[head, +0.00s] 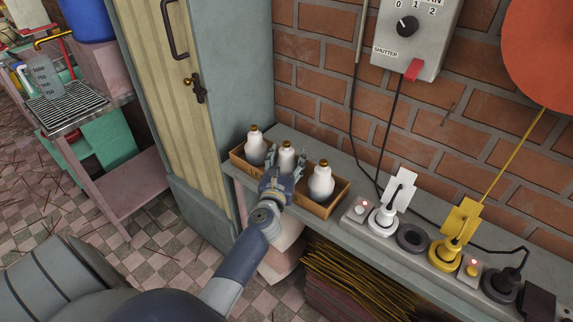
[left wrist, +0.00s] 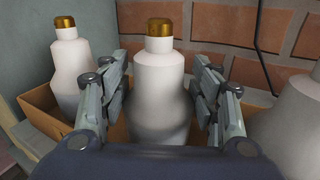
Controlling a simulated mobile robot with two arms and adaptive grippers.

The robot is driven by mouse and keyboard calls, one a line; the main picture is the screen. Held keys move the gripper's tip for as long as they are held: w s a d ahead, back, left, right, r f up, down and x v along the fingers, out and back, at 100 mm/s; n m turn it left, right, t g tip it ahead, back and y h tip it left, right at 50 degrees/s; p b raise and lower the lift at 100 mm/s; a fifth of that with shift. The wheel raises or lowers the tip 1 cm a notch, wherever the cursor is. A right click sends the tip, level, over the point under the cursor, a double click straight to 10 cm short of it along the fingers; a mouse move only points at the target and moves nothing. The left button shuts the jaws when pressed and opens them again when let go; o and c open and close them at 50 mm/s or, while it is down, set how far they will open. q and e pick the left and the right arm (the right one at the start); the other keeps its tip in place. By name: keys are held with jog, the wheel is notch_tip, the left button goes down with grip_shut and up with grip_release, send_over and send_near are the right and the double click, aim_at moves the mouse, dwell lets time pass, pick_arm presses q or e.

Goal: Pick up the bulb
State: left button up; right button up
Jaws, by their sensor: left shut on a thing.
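Three white bulbs with brass-coloured caps stand upright in an open cardboard box (head: 327,206) on a narrow grey shelf. The left bulb (head: 255,147), the middle bulb (head: 287,158) and the right bulb (head: 321,181) are in a row. My left gripper (head: 284,165) is at the middle bulb, with its fingers on either side of it. In the left wrist view, the middle bulb (left wrist: 160,90) is between the fingers, its cap up, and its lower part is hidden by my gripper. The left bulb (left wrist: 75,70) and part of the right bulb (left wrist: 292,125) flank it. My right gripper is not in view.
A brick wall (head: 320,85) stands right behind the shelf. To the right on the shelf are a white plug (head: 382,219), a yellow plug (head: 445,254) and cables. A tall cabinet (head: 232,90) stands to the left. A grey control box (head: 415,35) hangs above.

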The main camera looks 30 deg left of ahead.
pick_arm(q)
notch_tip(320, 180, up, 10)
jog(key=p, duration=0.5)
jog(key=shift+p, duration=0.35)
dwell(0.9)
jog(key=w+a+r+n+g+y, duration=0.1)
jog(key=w+r+n+y, duration=0.1)
jog(key=r, duration=0.7)
jog(key=w+a+r+n+g+y, duration=0.2)
jog(key=r+y, duration=0.1)
jog(key=r, duration=0.6)
notch_tip(320, 180, up, 14)
jog(key=n+g+y, duration=0.1)
jog(key=y, duration=0.1)
send_over(287, 142)
jog(key=x, duration=0.3)
jog(key=shift+s+a+r+p, duration=0.1)
jog(key=shift+r+p, duration=0.8)
jog(key=shift+r, duration=0.25)
jog(key=shift+s+r+p, duration=0.15)
jog(key=shift+r+p, duration=0.75)
jog(key=shift+r, duration=0.3)
